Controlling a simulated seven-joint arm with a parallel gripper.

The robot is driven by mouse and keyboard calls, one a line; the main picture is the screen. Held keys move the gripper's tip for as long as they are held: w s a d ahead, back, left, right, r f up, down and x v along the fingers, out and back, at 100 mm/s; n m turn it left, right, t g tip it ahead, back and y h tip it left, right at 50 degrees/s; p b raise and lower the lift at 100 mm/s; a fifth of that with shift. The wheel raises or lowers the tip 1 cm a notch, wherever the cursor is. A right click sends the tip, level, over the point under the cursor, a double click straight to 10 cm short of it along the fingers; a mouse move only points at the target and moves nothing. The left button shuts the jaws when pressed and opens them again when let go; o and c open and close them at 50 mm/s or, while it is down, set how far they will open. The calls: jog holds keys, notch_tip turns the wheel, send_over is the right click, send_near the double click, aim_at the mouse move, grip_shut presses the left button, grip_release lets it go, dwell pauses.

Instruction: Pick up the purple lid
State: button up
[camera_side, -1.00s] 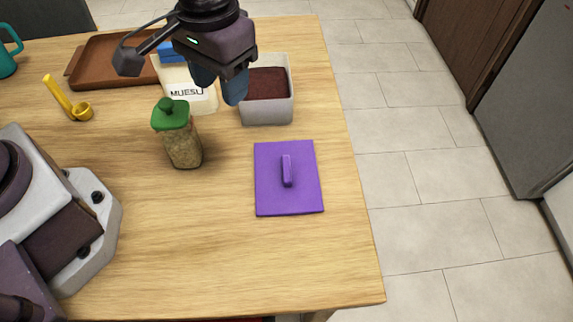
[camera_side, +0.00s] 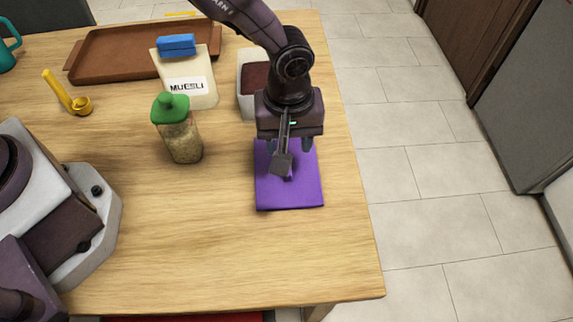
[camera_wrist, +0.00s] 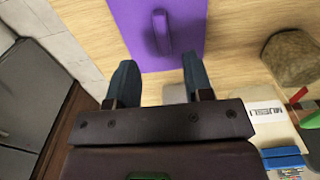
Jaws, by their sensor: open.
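The purple lid (camera_side: 290,198) lies flat on the wooden table near its right edge. Its upright handle is mostly hidden behind my gripper in the side view. In the wrist view the lid (camera_wrist: 190,40) is at the top, with its bar handle (camera_wrist: 162,32) showing. My gripper (camera_side: 287,150) hangs over the lid's far part, pointing down. It is open and empty. In the wrist view the fingertips (camera_wrist: 156,66) are apart, and the handle shows beyond them, lined up between the two fingers. How high the fingertips are above the lid is hard to tell.
A grey container (camera_side: 245,98) with dark brown contents stands just behind my gripper. A green-topped jar (camera_side: 184,142) is to the left, with a muesli bag (camera_side: 187,98) behind it. A brown tray (camera_side: 115,62) and a yellow scoop (camera_side: 62,92) lie farther left. The table's front is clear.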

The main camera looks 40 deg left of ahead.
aim_at(301, 189)
jog(key=f, duration=0.6)
jog(key=shift+w+a+f, duration=0.1)
jog(key=shift+a+f, duration=0.2)
jog(key=shift+f, duration=0.05)
grip_shut()
